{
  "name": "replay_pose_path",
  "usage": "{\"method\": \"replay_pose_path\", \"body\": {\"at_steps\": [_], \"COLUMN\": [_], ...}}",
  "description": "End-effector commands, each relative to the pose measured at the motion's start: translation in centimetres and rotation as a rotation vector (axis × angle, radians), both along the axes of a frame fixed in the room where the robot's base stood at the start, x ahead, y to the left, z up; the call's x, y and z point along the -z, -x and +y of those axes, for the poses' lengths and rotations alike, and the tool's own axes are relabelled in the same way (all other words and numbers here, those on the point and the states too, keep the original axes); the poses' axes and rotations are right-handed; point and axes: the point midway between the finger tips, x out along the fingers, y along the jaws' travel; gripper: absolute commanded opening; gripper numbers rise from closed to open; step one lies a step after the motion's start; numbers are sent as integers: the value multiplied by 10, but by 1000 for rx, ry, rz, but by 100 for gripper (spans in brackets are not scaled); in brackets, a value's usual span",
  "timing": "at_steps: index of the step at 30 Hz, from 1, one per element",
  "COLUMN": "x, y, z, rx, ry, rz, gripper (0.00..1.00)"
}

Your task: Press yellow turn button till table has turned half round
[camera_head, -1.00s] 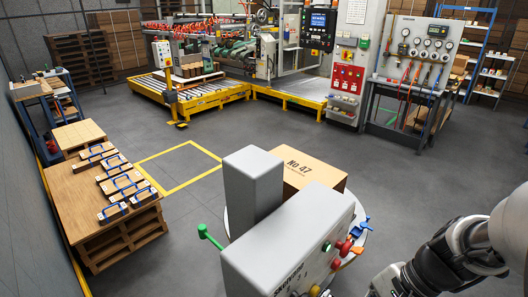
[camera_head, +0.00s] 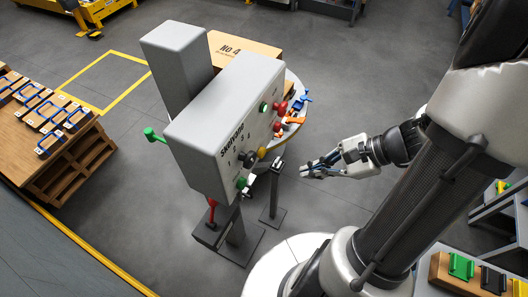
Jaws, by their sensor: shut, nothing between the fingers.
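A grey control box (camera_head: 225,125) lettered "Skalvand" stands on a post near the middle of the head view. Its right-hand face carries a small yellow button (camera_head: 263,152), below red buttons (camera_head: 277,127) and close to a dark round knob (camera_head: 250,159). The face is seen at a steep angle. The round table (camera_head: 294,84) lies behind the box and is mostly hidden by it. A carton (camera_head: 243,50) marked "No 4…" sits there. My gripper (camera_head: 306,169) is shut and empty, in the air right of the box and apart from the yellow button.
A green-knobbed lever (camera_head: 152,134) sticks out left of the box, beside a tall grey column (camera_head: 178,60). Orange and blue handles (camera_head: 297,102) sit by the table's edge. A short black stand (camera_head: 272,198) rises between box and gripper. A pallet table (camera_head: 55,145) is left.

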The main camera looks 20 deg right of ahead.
Motion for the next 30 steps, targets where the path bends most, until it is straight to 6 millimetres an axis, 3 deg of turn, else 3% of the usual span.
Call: {"method": "replay_pose_path", "body": {"at_steps": [18, 30], "x": [0, 0], "y": [-59, -65], "z": [47, 51], "rx": [-4, -1], "ry": [0, 0], "rz": [0, 0], "gripper": [0, 0]}}
